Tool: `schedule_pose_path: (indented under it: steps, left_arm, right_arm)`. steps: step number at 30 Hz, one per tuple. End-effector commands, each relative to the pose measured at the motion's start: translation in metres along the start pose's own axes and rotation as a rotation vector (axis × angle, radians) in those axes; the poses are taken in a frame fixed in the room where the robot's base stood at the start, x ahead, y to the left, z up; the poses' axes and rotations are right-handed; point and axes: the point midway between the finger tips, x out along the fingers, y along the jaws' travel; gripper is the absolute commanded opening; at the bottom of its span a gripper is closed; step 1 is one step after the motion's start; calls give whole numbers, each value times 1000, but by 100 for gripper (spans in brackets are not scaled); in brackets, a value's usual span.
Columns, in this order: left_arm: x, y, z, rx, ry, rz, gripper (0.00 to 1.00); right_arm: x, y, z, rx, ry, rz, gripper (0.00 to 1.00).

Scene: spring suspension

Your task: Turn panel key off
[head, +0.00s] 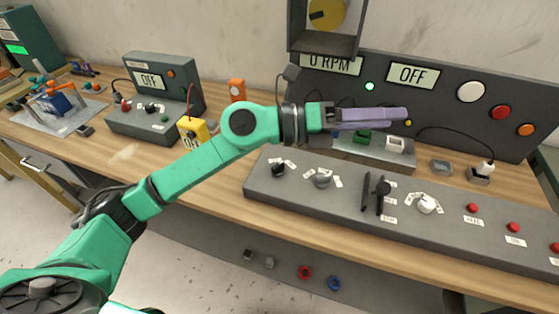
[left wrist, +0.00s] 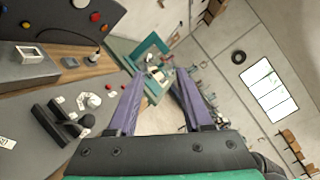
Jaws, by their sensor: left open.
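The dark control panel (head: 340,200) slopes along the front of the bench. It carries a black rotary knob (head: 278,169), a grey knob (head: 322,179), black levers (head: 380,187) and a white knob (head: 427,204), each near small white labels. I cannot tell for certain which one is the key. My left gripper (head: 405,114), with purple fingers, hangs above and behind the panel, pointing right, touching no control. In the left wrist view its fingers (left wrist: 160,74) are spread with nothing between them. The white knob (left wrist: 91,101) and black levers (left wrist: 57,122) show to their left. My right gripper is not in view.
The upright back panel (head: 450,98) has an "OFF" display (head: 413,75), a "0 RPM" display (head: 331,64), a lit green lamp (head: 369,86) and coloured buttons. A yellow meter (head: 192,131) and an "OFF" supply box (head: 155,95) stand left. A white plug (head: 486,168) stands right.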

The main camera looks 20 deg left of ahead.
Motion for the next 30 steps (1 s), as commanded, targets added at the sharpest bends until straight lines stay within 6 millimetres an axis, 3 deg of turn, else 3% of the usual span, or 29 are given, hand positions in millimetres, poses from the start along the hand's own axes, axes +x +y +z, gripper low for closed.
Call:
schedule_pose_path:
  steps: [2, 3, 5, 6, 9, 11, 17, 30]
  left_arm:
    - [-18, 50, -20, 236, 271, 240, 50]
    - [-41, 81, -22, 323, 401, 389, 50]
    - [-86, 121, -12, 400, 556, 614, 50]
    - [-118, 140, -2, 422, 632, 751, 50]
    - [-179, 162, 19, 419, 744, 987, 50]
    - [-196, 166, 24, 409, 773, 1050, 50]
    - [-195, 186, 16, 402, 787, 1067, 50]
    - [-164, 282, -24, 405, 785, 1060, 50]
  right_arm:
    - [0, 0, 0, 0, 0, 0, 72]
    - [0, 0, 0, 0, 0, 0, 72]
    - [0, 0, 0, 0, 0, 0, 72]
    - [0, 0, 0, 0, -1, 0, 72]
    - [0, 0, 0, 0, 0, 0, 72]
    - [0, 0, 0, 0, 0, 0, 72]
    - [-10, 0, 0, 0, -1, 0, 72]
    - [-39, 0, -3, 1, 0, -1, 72]
